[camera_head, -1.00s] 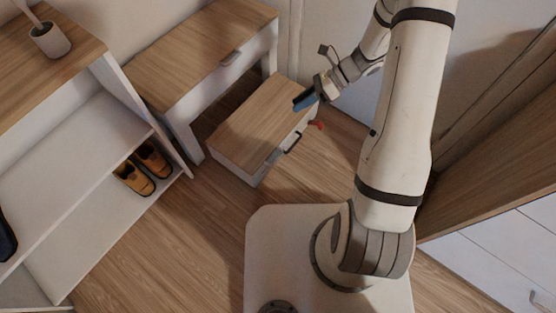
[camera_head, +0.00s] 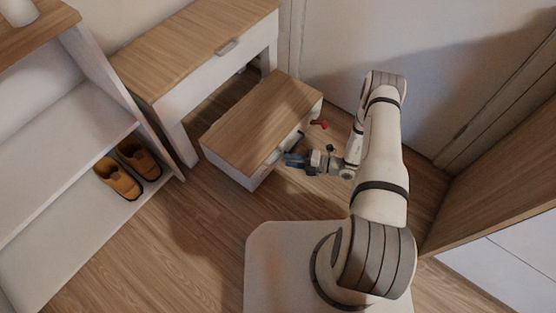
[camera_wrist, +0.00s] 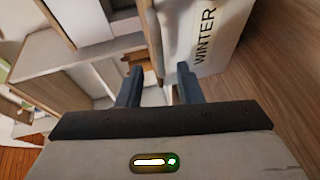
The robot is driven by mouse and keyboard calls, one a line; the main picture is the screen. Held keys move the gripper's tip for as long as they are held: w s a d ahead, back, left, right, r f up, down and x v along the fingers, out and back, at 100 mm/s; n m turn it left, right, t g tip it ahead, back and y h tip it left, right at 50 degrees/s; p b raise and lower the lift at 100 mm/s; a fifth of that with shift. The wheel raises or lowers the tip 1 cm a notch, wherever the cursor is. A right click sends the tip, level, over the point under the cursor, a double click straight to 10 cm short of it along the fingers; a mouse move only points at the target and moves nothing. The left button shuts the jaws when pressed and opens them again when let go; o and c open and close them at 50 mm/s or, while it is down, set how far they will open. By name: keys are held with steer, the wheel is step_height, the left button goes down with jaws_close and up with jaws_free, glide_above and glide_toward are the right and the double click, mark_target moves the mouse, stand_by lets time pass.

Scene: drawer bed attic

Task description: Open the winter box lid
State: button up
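The winter box (camera_head: 236,172) is a low white box with a wooden lid (camera_head: 262,118). It stands on the floor beside the white desk-like unit, and its lid lies flat and shut. In the wrist view its white front (camera_wrist: 211,38) carries the word WINTER. Whether a finger touches the box cannot be told.
A white unit with a wooden top and drawer (camera_head: 200,60) stands behind the box. A small red thing (camera_head: 319,124) shows at the box's right end. Orange shoes (camera_head: 128,172) sit on the shelf at left. The floor (camera_head: 190,240) in front is clear.

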mark_target(277, 158)
steer(key=b+x, duration=0.1)
steer(key=x, duration=0.5)
steer(key=shift+a, duration=0.1)
jaws_close()
steer(key=shift+s, duration=0.1)
